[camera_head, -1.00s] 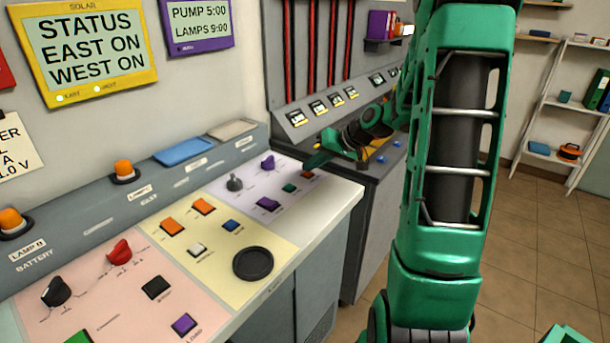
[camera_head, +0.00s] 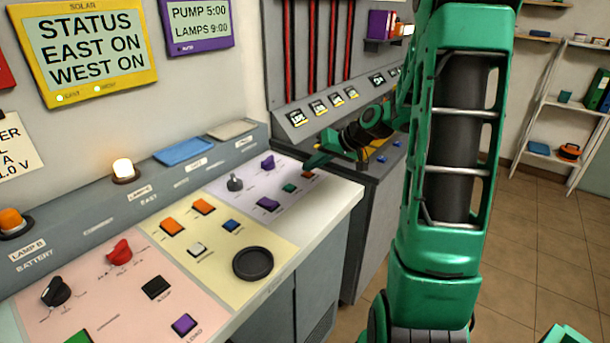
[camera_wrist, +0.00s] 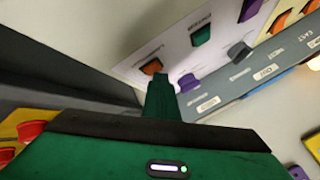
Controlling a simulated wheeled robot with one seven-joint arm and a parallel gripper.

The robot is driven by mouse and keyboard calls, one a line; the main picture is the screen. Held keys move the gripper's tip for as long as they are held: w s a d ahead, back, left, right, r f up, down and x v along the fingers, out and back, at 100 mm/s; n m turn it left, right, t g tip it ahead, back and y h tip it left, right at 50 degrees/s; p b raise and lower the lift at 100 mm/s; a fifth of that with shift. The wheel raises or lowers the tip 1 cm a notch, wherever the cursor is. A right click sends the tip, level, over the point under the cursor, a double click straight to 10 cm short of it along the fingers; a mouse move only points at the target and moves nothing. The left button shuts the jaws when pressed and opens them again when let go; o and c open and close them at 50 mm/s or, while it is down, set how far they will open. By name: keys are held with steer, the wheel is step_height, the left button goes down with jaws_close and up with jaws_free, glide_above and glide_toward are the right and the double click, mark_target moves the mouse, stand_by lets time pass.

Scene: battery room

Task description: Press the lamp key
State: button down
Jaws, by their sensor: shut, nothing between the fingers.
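My gripper (camera_head: 312,162) is shut and empty, its dark green fingertips low over the right end of the lilac panel (camera_head: 222,194). A small orange key (camera_head: 308,174) is right at the fingertips. In the wrist view, the fingertips (camera_wrist: 160,80) partly overlap this orange key (camera_wrist: 152,65). I cannot tell whether they touch it, and its label is too small to read. A dome lamp (camera_head: 122,168) on the console's back ledge glows white. Another dome lamp (camera_head: 12,220) to its left is orange and unlit.
The lilac panel also holds a green key (camera_head: 289,188), purple keys (camera_head: 268,204) and a grey knob (camera_head: 235,183). A yellow panel (camera_head: 215,270) and pink panel (camera_head: 95,290) lie to the left. A dark grey cabinet (camera_head: 375,190) stands behind my gripper.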

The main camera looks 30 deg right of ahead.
steer(key=shift+r, duration=0.65)
steer(key=shift+r, duration=0.15)
step_height(320, 180, up, 5)
steer(key=shift+f, duration=0.15)
stand_by(0.9)
